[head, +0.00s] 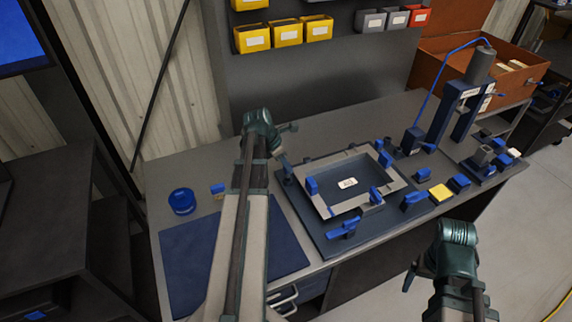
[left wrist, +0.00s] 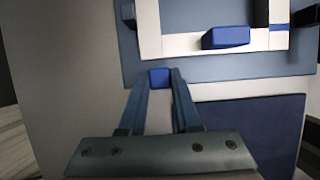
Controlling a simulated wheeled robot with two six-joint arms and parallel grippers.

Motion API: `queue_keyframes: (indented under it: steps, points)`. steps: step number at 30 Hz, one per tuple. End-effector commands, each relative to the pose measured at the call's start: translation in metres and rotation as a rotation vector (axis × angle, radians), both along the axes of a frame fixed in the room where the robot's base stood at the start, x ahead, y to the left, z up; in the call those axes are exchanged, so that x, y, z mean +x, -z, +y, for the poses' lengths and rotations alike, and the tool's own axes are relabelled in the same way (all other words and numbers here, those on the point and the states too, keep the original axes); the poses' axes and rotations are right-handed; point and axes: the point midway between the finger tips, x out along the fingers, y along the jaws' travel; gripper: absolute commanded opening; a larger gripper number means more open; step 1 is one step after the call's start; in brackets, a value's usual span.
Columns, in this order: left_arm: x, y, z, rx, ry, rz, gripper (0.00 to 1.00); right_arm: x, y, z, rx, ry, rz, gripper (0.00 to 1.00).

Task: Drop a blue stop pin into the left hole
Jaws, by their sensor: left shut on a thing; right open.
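My left gripper (head: 284,162) is at the back left corner of the dark blue fixture plate (head: 318,243). In the left wrist view its two fingers (left wrist: 159,82) are shut on a small blue piece, the blue stop pin (left wrist: 159,78). The pin shows between the fingertips, close to the edge of the plate (left wrist: 190,68); I cannot tell its height. The left hole cannot be made out in either view. My right gripper (head: 410,274) is open and empty, in front of the bench, away from the fixture.
A pale rectangular frame (head: 326,208) with a white label inside lies on the plate among several blue clamps. A round blue container (head: 182,201) and a blue mat (head: 185,262) lie left. A blue press (head: 440,118) stands right. Bare bench (head: 330,128) lies behind the plate.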

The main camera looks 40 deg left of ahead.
Motion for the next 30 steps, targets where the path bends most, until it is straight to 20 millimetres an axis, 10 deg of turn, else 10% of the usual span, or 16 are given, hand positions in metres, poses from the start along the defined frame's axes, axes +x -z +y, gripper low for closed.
queue_keyframes:
  steps: [30]
  points:
    - [0.000,0.012,0.000,0.000,0.000,0.000,0.00,0.000,0.012,0.000,0.000,0.000,0.000,0.91]
